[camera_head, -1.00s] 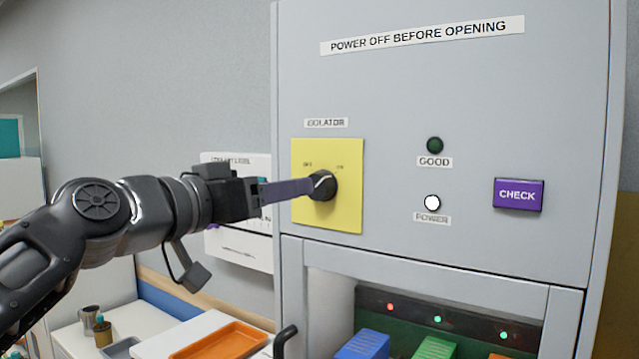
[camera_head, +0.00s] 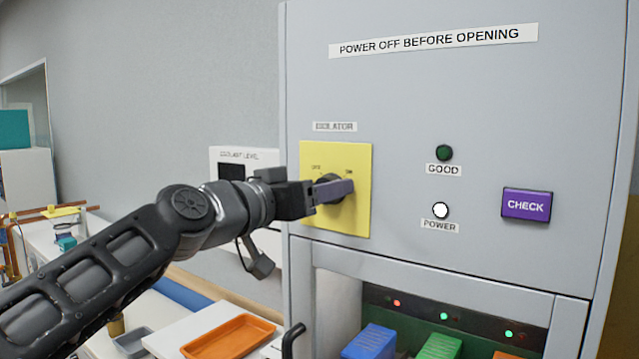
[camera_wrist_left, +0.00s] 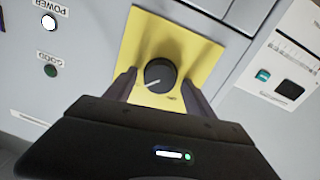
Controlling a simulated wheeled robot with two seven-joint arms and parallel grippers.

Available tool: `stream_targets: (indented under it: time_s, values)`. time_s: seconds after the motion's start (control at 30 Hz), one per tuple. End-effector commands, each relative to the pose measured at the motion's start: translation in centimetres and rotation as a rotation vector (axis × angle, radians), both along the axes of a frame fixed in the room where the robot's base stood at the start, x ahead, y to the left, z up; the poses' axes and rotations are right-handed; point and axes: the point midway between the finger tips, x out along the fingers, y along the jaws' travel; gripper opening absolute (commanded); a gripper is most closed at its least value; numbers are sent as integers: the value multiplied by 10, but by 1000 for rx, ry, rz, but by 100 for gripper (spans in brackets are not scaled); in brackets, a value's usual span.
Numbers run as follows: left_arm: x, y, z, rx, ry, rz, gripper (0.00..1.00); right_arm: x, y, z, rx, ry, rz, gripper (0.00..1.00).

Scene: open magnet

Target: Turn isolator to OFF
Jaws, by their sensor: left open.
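The isolator is a black round knob (camera_wrist_left: 160,75) with a pale pointer line, on a yellow plate (camera_head: 360,215) on the grey cabinet front. The plate has small marks above the knob, the right one reading ON. My left gripper (camera_head: 335,190) is in front of the knob and partly hides it in the head view. In the left wrist view its fingers (camera_wrist_left: 160,88) are apart, one on each side of the knob, with gaps showing. Whether they touch it cannot be seen. The pointer line runs toward the lower left in the wrist view. My right gripper is out of view.
The POWER lamp (camera_head: 441,210) is lit white; the GOOD lamp (camera_head: 444,153) is dark green. A purple CHECK button (camera_head: 526,204) is at the right. A coolant level panel (camera_head: 232,160) hangs left behind my arm. An orange tray (camera_head: 228,338) sits below, and a black handle (camera_head: 292,340) juts out nearby.

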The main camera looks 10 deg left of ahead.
Motion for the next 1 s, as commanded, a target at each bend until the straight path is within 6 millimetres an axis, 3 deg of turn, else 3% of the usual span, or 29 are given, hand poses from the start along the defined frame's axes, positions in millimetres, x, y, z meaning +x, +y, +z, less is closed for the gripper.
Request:
stream_targets:
  time_s: [0.17,0.9,1.0]
  values:
    - [0,0,0,0,-1,0,63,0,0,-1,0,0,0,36]
    - [0,0,0,0,-1,0,2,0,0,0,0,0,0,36]
    - [0,0,0,-1,0,0,1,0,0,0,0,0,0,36]
